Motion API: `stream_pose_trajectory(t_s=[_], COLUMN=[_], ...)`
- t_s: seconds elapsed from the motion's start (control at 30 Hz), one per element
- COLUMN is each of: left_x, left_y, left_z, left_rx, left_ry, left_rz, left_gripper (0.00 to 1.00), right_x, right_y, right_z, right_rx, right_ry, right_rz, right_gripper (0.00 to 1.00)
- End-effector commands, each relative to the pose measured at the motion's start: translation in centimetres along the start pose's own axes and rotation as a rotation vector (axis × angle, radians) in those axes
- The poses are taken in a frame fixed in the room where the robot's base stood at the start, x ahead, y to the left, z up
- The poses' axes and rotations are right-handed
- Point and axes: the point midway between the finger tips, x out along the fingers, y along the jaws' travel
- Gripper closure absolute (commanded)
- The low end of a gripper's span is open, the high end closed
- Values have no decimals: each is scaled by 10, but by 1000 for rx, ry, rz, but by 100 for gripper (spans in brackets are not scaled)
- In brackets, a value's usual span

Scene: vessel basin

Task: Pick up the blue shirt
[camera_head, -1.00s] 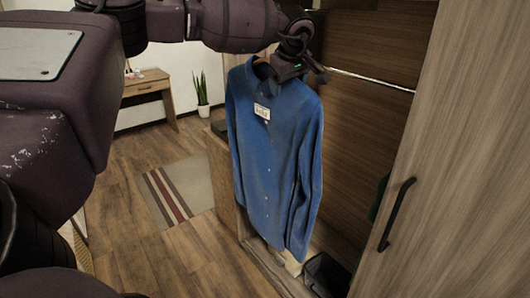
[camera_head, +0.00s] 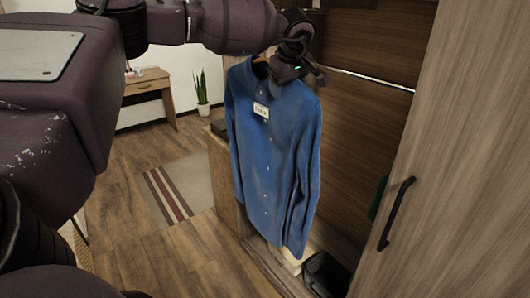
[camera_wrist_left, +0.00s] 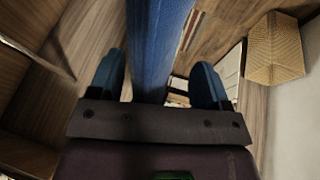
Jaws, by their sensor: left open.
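The blue shirt (camera_head: 265,165) hangs upright on a hanger in the open wardrobe, with a white tag on its chest. My left gripper (camera_head: 300,74) is at the shirt's collar and shoulder, on the right of the hanger's top. In the left wrist view the gripper (camera_wrist_left: 158,78) has its two fingers spread apart, with the blue shirt (camera_wrist_left: 156,40) seen edge-on between them. The fingers look clear of the cloth on both sides. The hanger is mostly hidden by the collar and gripper. My right gripper is not in view.
A wooden wardrobe door (camera_head: 450,170) with a black handle (camera_head: 397,214) stands at the right. A dark bin (camera_head: 325,274) is on the wardrobe floor below the shirt. A striped rug (camera_head: 180,190), a desk (camera_head: 148,87) and a plant (camera_head: 202,92) are at the left. Open floor lies between.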

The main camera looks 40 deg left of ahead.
Motion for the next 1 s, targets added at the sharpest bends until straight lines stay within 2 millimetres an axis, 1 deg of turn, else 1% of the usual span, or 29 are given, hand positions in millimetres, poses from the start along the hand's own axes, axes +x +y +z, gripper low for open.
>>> stream_pose_trajectory(t_s=[0.07, 0.1, 0.17, 0.5, 0.57, 0.83, 1.0], left_x=[0, 0, 0, 0, 0, 0, -2], left_y=[0, 0, 0, 0, 0, 0, 0], left_z=[0, 0, 0, 0, 0, 0, -1], left_rx=[0, 0, 0, 0, 0, -1, -2], left_ry=[0, 0, 0, 0, 0, 0, 0], left_rz=[0, 0, 0, 0, 0, 1, 1], left_gripper=[29, 31, 40, 92, 100, 100, 100], right_x=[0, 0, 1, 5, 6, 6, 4], right_y=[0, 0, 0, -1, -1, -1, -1], right_z=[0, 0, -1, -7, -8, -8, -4], right_rx=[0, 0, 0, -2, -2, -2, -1], right_ry=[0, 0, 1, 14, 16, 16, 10], right_rz=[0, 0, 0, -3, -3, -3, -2], right_gripper=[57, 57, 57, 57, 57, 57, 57])
